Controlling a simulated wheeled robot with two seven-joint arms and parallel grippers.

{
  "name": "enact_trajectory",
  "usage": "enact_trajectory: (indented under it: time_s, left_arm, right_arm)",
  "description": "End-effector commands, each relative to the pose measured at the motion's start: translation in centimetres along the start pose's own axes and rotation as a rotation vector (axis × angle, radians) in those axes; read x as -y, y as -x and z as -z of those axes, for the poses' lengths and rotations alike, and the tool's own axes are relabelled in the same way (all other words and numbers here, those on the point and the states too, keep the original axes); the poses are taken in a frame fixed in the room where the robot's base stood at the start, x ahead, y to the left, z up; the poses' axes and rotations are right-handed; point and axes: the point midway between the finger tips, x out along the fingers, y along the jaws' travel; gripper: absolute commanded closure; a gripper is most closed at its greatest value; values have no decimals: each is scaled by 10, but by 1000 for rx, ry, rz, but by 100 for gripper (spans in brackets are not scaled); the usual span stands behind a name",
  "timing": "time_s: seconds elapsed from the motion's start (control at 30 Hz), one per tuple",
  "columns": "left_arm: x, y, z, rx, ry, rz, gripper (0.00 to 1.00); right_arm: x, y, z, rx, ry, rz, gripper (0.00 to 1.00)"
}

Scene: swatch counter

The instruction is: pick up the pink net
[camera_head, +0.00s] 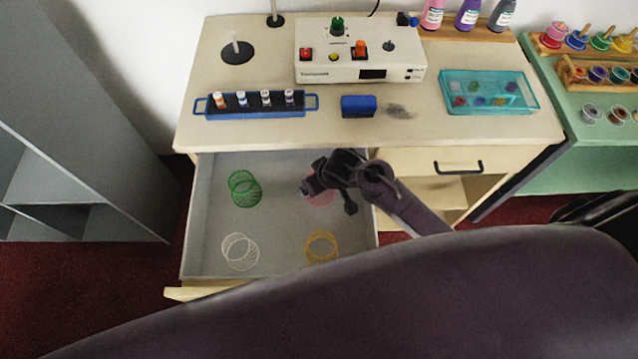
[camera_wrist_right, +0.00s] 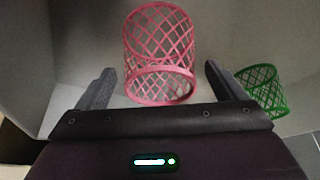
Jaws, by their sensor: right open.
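The pink net (camera_wrist_right: 158,50), an open lattice cylinder, lies in the open drawer. In the right wrist view it lies between and just beyond the two fingers of my right gripper (camera_wrist_right: 160,88), which is open and empty. In the head view my right gripper (camera_head: 312,190) is over the right part of the drawer and hides most of the pink net (camera_head: 322,199); only a pink patch shows beneath it. I cannot tell whether a finger touches the net. My left gripper is not in view.
The drawer (camera_head: 205,215) also holds a green net (camera_head: 243,190), a white net (camera_head: 240,252) and a yellow net (camera_head: 321,246). The green net shows at the right of the wrist view (camera_wrist_right: 264,90). The counter (camera_head: 440,130) overhangs the drawer's back. The drawer's middle is clear.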

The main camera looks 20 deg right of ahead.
Motion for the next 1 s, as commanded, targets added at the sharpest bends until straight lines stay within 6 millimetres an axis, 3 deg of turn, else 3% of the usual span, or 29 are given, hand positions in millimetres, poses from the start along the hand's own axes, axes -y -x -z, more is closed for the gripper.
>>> enact_trajectory:
  time_s: [0.1,0.23,0.6,1.0]
  left_arm:
    - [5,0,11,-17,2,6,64]
    - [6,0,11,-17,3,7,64]
    - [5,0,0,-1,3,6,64]
    - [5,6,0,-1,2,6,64]
  right_arm:
    - [0,-1,0,-1,1,0,10]
    - [0,-1,0,-1,1,0,12]
    - [0,-1,0,-1,0,0,57]
    - [0,4,3,-1,0,0,58]
